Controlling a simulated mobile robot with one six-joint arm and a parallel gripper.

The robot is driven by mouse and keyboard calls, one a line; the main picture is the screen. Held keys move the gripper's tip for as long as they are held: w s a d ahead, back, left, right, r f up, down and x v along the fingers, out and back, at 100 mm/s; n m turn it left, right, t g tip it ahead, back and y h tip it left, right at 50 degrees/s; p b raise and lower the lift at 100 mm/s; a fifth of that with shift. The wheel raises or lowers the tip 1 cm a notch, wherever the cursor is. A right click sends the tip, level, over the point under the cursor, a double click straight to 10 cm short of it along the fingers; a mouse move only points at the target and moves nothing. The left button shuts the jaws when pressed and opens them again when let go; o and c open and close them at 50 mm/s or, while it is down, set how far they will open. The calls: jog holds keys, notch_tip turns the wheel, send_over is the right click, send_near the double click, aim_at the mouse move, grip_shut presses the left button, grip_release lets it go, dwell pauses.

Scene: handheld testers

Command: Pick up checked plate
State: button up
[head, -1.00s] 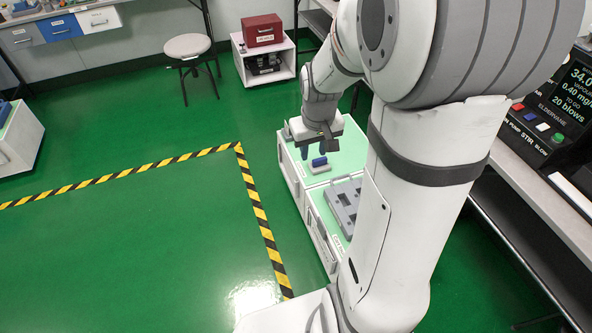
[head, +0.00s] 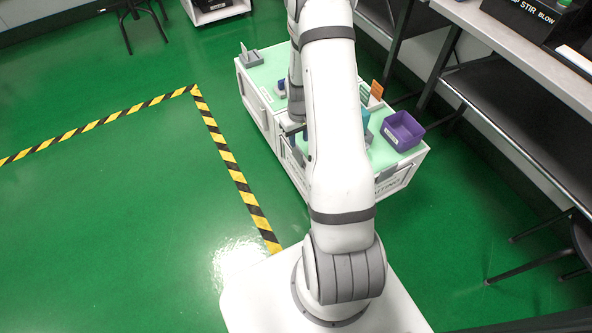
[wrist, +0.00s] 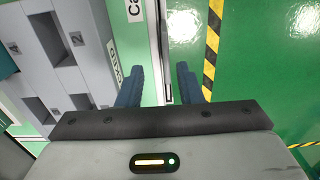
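A light grey plate (wrist: 72,75) with several square slots, one numbered 2, lies at the left of the wrist view. A white label (wrist: 114,58) ending in "CKED" is at the plate's near edge, partly behind a finger. I cannot tell for sure that the label is fixed to this plate. My gripper (wrist: 160,68) is open and empty, its two blue fingers apart. Contact cannot be told.
White cabinets with green tops (head: 262,75) stand beyond my arm. A purple bin (head: 402,131), an orange card (head: 376,90) and a small blue item (head: 281,86) are on them. A bench (head: 530,50) runs along the right.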

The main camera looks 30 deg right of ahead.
aim_at(297, 147)
jog(key=f+b, duration=0.1)
jog(key=f, duration=0.2)
jog(key=f+b, duration=0.1)
jog(key=f, duration=0.1)
jog(key=shift+s+a+f+b, duration=0.1)
jog(key=shift+a+f+b, duration=0.25)
jog(key=shift+r, duration=0.1)
grip_shut()
